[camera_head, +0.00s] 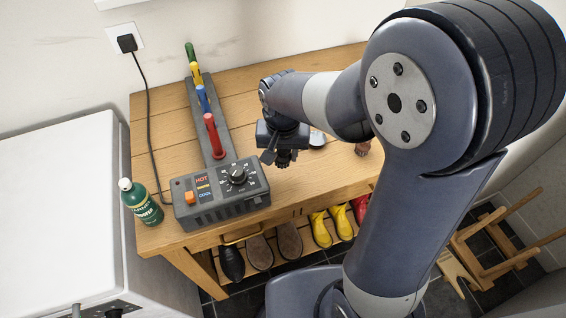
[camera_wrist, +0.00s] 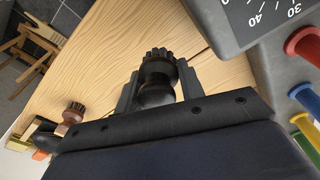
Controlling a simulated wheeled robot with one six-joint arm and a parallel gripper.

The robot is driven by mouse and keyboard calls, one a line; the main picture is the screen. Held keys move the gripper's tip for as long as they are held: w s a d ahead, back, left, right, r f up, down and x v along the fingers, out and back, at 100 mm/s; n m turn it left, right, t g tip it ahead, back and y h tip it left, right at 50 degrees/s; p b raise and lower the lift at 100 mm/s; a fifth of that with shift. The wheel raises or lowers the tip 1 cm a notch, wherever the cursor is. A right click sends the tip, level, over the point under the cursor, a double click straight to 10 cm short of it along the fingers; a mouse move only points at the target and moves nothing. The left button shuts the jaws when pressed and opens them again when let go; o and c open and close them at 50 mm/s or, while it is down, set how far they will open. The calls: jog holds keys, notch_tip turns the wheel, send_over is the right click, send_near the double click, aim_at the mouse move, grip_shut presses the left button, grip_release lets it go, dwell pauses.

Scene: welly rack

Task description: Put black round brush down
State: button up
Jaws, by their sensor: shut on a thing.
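My gripper (camera_head: 272,150) is over the wooden bench top, just right of the grey control box. It is shut on the black round brush (camera_wrist: 157,80), whose rounded dark body sits between the two fingers in the wrist view, with its bristles pointing away from the wrist. In the head view the brush (camera_head: 285,158) shows only as a small dark piece below the gripper. I cannot tell whether it touches the bench top.
The bench (camera_head: 300,190) has clear wood in front of the gripper. The control box (camera_head: 222,194) with coloured upright pegs stands left. A green bottle (camera_head: 141,203) stands at the left edge. A brown brush (camera_wrist: 73,112) stands right of the gripper in the head view. Boots (camera_head: 320,228) sit below.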

aim_at(283, 172)
jog(key=shift+f, duration=2.1)
jog(key=shift+f, duration=0.3)
jog(key=o, duration=1.2)
jog(key=shift+r, duration=0.15)
jog(key=r, duration=0.7)
jog(key=s+r, duration=0.1)
jog(key=r, duration=0.2)
jog(key=shift+s+d+r, duration=0.1)
jog(key=shift+d+r, duration=0.15)
jog(key=shift+r, duration=0.15)
